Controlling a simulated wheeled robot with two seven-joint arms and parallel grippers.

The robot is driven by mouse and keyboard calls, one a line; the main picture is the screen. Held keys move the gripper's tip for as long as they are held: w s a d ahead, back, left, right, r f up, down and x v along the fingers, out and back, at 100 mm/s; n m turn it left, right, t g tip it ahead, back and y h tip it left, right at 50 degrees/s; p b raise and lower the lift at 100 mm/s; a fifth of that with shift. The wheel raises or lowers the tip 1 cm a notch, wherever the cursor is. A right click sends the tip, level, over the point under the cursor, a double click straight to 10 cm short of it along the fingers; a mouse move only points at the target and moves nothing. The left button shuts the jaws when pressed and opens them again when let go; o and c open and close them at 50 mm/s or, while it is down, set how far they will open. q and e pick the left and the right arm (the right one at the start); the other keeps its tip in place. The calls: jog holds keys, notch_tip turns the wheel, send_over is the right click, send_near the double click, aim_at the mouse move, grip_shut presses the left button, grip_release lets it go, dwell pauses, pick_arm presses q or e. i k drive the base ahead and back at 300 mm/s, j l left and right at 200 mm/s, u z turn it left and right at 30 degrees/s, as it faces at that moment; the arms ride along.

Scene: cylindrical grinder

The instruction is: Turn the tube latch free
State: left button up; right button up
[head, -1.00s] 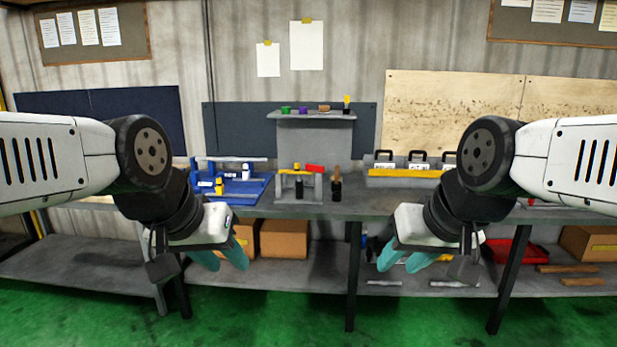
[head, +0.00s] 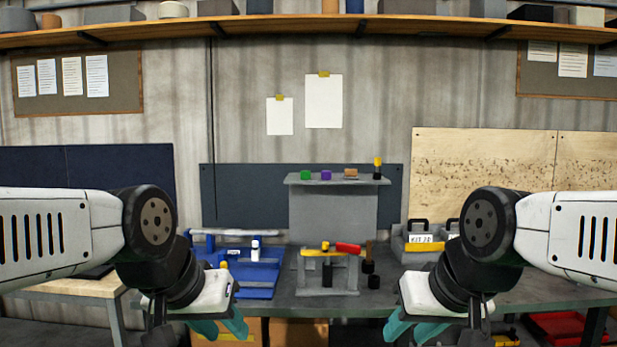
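A blue fixture (head: 262,291) on the bench carries a pale tube-like bar (head: 235,232) and a small white piece with dark bands (head: 255,249). Right of it stands a small grey stand (head: 326,291) with a yellow bar (head: 318,253) and a red handle (head: 348,248) across its top. I cannot tell which part is the tube latch. My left gripper (head: 220,328) is open and empty, in front of and below the blue fixture. My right gripper (head: 414,330) is open and empty, right of the grey stand and nearer me. Both grippers' teal fingers are partly cut off by the bottom edge.
A tall grey rack (head: 333,218) behind the stand holds small coloured parts on top. A dark upright tool (head: 371,274) stands beside the grey stand. A grey kit box (head: 418,243) is at right, partly hidden by my arm. The bench front (head: 300,306) is clear.

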aim_at(345, 248)
jog(key=i+l, duration=1.55)
jog(key=l, duration=0.15)
jog(key=i+j+u, duration=0.05)
jog(key=j, duration=0.05)
